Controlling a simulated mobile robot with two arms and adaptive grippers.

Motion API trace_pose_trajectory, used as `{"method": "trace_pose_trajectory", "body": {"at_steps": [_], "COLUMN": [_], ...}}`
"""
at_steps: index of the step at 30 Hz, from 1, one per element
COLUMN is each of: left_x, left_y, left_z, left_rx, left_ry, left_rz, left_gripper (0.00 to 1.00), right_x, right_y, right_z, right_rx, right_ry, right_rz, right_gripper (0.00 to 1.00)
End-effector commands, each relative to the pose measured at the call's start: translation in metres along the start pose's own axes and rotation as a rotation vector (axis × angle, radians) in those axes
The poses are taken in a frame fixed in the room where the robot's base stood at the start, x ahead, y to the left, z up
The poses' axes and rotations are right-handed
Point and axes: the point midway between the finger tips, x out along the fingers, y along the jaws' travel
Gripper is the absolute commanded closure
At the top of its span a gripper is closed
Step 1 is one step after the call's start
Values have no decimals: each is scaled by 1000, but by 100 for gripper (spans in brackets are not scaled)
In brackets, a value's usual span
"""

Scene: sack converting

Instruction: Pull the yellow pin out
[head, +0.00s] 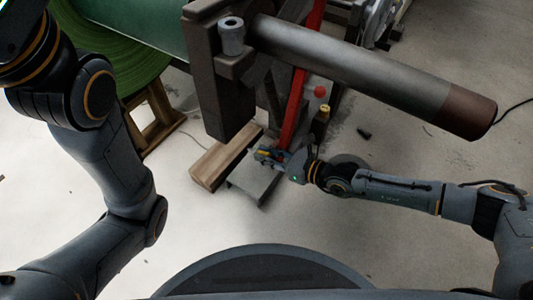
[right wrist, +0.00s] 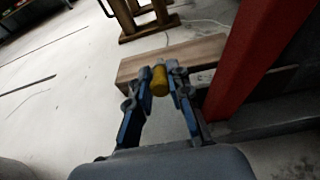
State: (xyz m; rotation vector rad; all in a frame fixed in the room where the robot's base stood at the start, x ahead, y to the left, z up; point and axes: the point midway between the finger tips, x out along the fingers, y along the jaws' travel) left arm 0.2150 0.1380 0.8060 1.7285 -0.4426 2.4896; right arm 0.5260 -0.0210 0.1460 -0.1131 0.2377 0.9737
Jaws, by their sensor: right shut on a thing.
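The yellow pin (right wrist: 160,80) is a short yellow cylinder between the fingertips of my right gripper (right wrist: 166,78) in the right wrist view. The gripper's blue fingers are shut on it from both sides. In the head view the right gripper (head: 266,154) is low beside the red post (head: 294,105), with a bit of yellow showing at its tips. Whether the pin's far end sits in anything is hidden. My left arm is at the left of the head view, but its gripper is out of view.
A wooden block (head: 226,154) and a grey plate (head: 254,183) lie under the gripper. A thick grey roller (head: 360,68) juts out above to the right. A red ball knob (head: 320,91) and a yellow-capped part (head: 324,111) are close by. The floor at right is mostly clear.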

Motion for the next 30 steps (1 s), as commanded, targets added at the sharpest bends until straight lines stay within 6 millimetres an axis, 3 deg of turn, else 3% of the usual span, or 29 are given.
{"method": "trace_pose_trajectory", "body": {"at_steps": [8, 22, 30], "left_x": [-6, -30, -34], "left_y": [1, 6, 7], "left_z": [-2, -10, -12], "left_rx": [0, 0, 0], "left_ry": [0, 0, 0], "left_rz": [0, 0, 1], "left_gripper": [52, 52, 52], "right_x": [3, 13, 15], "right_y": [0, 0, -1], "right_z": [-10, -52, -58], "right_rx": [-1, -1, 0], "right_ry": [-2, 0, -1], "right_rz": [1, 0, -1], "right_gripper": [100, 100, 100]}}
